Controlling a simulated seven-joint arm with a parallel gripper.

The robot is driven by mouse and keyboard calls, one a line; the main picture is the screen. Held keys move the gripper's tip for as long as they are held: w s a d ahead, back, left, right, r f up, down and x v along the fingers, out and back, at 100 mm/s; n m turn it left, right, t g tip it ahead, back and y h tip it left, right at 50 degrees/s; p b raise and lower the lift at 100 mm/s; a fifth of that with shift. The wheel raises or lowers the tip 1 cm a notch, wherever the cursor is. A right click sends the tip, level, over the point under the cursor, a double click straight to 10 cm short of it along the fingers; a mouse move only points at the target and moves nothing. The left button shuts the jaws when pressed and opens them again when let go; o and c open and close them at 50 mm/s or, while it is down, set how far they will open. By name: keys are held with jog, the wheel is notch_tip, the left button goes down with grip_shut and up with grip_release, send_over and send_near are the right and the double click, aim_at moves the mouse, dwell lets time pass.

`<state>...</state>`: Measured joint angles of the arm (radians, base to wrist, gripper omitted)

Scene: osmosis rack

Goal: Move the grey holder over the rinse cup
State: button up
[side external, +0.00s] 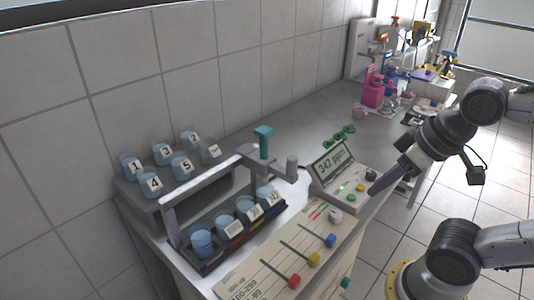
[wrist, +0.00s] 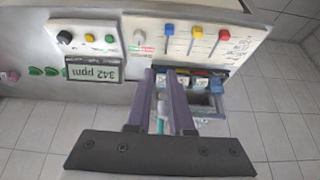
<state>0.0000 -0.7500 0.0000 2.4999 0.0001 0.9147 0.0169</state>
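I cannot tell for certain which cup is the rinse cup; an unlabelled greyish cup (side external: 211,151) stands at the back rack's right end. My purple gripper (side external: 373,190) is open and empty, right of the holder, above the control panel's edge.
Numbered cups (side external: 152,183) fill the back rack. Several labelled cups (side external: 224,225) stand in the front rack. A meter reading 342 ppm (side external: 334,164) and a slider panel (side external: 300,250) lie between my gripper and the frame. Green pieces (side external: 341,134) lie behind the meter.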

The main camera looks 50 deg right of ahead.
jog(key=o, duration=0.6)
jog(key=shift+m+g, duration=0.5)
jog(key=shift+m, duration=0.2)
jog(key=r, duration=0.2)
jog(key=w+r, duration=0.1)
jog(key=r, duration=0.2)
jog(key=shift+w+r, duration=0.15)
jog(key=shift+r, duration=0.05)
jog(key=w+r+m+g, duration=0.1)
jog(key=w+r+g, duration=0.1)
jog(key=w+r, duration=0.4)
jog(key=g, duration=0.2)
send_over(292, 157)
jog(key=f, duration=0.2)
notch_tip(292, 157, down, 13)
jog(key=shift+s+f, duration=0.1)
grip_shut()
